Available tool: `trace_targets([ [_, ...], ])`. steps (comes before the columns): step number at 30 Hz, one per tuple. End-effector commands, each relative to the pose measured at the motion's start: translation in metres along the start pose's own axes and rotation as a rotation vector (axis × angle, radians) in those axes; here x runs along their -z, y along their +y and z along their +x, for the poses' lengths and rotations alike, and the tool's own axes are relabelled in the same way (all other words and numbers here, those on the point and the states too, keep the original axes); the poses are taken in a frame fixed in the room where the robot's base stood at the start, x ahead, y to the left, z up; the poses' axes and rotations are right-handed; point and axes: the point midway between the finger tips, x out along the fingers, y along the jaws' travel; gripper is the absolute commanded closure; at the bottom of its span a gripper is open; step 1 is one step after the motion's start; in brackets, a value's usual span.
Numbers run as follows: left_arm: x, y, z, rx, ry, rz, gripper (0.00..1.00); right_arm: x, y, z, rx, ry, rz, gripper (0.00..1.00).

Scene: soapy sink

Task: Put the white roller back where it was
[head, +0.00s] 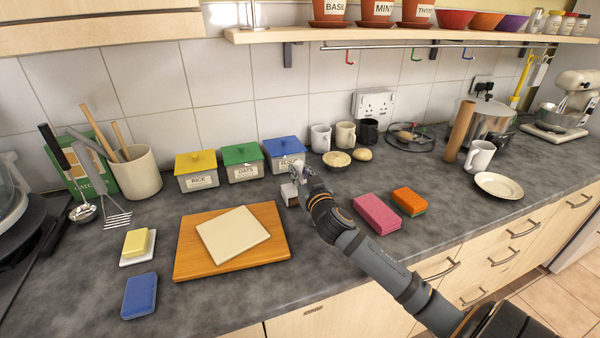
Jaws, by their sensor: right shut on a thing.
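My right gripper (297,176) is over the counter, just right of the wooden board and in front of the blue-lidded tin. It is shut on a small whitish thing (289,194), which I take to be the white roller. The thing is small in the picture and partly hidden by the gripper, so its full shape is unclear. I cannot tell whether it touches the counter. My left gripper is not in view.
A wooden board (190,259) with a cream slab (233,235) lies left of the gripper. Pink (377,214) and orange (409,201) sponges lie right of my arm. The front-left counter has free room.

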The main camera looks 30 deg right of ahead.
Motion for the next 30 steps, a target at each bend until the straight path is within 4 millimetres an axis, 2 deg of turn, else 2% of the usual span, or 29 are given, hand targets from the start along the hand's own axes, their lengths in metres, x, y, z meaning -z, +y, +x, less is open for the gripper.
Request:
trace_targets([
  [1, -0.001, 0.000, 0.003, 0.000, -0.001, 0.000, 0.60, -0.011, 0.002, -0.001, -0.004, -0.016, 0.005, 1.00],
  [3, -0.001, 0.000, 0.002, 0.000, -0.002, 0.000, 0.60, -0.011, 0.002, -0.001, -0.005, -0.019, 0.006, 1.00],
  [4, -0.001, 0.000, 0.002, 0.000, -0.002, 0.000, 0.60, -0.013, 0.002, -0.001, -0.006, -0.021, 0.006, 0.78],
  [9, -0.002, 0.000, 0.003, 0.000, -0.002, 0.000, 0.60, -0.015, 0.003, -0.001, -0.007, -0.026, 0.009, 0.56],
  [17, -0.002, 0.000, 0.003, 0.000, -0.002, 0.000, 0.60, -0.016, 0.003, -0.001, -0.008, -0.027, 0.012, 0.56],
  [22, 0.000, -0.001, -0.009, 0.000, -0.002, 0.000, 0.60, 0.000, 0.003, -0.003, -0.007, -0.028, 0.008, 0.56],
  [23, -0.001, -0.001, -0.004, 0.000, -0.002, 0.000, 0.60, -0.005, 0.004, -0.011, -0.008, -0.029, 0.002, 0.56],
  [26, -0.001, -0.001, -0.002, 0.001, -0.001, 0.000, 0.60, -0.003, 0.002, -0.037, -0.002, -0.025, -0.004, 0.56],
  [30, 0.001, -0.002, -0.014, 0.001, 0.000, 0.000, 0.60, 0.004, 0.002, -0.069, -0.003, -0.024, -0.007, 0.56],
])
